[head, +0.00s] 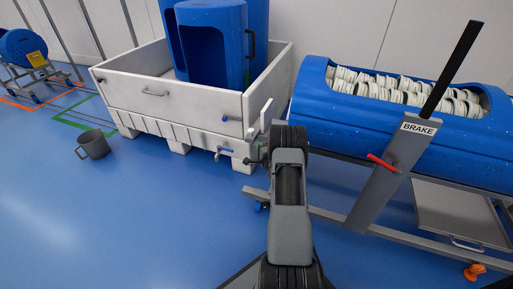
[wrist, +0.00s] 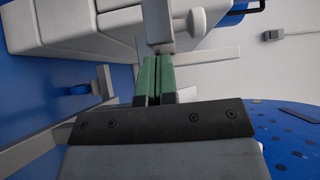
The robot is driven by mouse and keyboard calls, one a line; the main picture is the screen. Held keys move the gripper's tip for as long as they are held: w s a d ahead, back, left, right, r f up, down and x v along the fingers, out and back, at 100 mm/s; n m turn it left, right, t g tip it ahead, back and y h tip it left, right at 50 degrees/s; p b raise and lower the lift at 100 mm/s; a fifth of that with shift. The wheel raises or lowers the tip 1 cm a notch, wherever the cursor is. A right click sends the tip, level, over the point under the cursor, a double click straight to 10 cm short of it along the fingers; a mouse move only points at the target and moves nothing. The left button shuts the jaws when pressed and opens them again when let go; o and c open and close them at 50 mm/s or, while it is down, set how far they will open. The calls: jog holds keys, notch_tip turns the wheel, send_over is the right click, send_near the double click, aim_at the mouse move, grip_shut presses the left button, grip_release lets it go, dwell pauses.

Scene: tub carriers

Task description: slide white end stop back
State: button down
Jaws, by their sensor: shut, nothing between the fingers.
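The white end stop (head: 265,115) shows in the head view as a narrow upright piece at the left end of the blue tub, just left of my wrist. In the wrist view a pale upright block (wrist: 156,24), which looks like the end stop, stands straight ahead of my fingertips. My gripper (wrist: 160,62) is shut with its two green fingers together and nothing between them. Its tips are at the lower edge of the block; I cannot tell whether they touch. In the head view my own arm hides the fingers.
The blue tub (head: 345,121) of white parts lies on a grey frame, with a BRAKE lever (head: 447,75) in front. A white crate (head: 170,97) with blue tubs stands left, close to my wrist. A grey bucket (head: 94,146) stands on open blue floor.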

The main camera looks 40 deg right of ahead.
jog(key=d+p+v, duration=0.1)
jog(key=p+v, duration=0.2)
jog(key=v, duration=0.9)
jog(key=shift+s+d, duration=0.2)
jog(key=shift+d, duration=0.1)
jog(key=w+a+r+n+g+p, duration=0.25)
jog(key=r+p, duration=0.25)
jog(key=r, duration=0.4)
jog(key=w+a+r+n+g+p, duration=0.1)
jog(key=w+a+r+n+p, duration=0.15)
jog(key=r+p, duration=0.45)
jog(key=a+r+n+g+p, duration=0.2)
jog(key=a+r+n+p, duration=0.15)
jog(key=r, duration=0.55)
jog(key=a+r+n+g+p, duration=0.2)
jog(key=a+r+p, duration=0.15)
jog(key=r, duration=0.65)
jog(key=s+a+r+n+g+y+p, duration=0.4)
jog(key=s+a+r+n+g+p, duration=0.2)
jog(key=s+a+r+n+p, duration=0.4)
jog(key=s+a+r+p, duration=0.4)
jog(key=s+a+r, duration=0.5)
jog(key=s+r, duration=0.2)
jog(key=shift+s+a+r, duration=0.3)
jog(key=shift+a+r, duration=0.1)
jog(key=shift+r, duration=0.25)
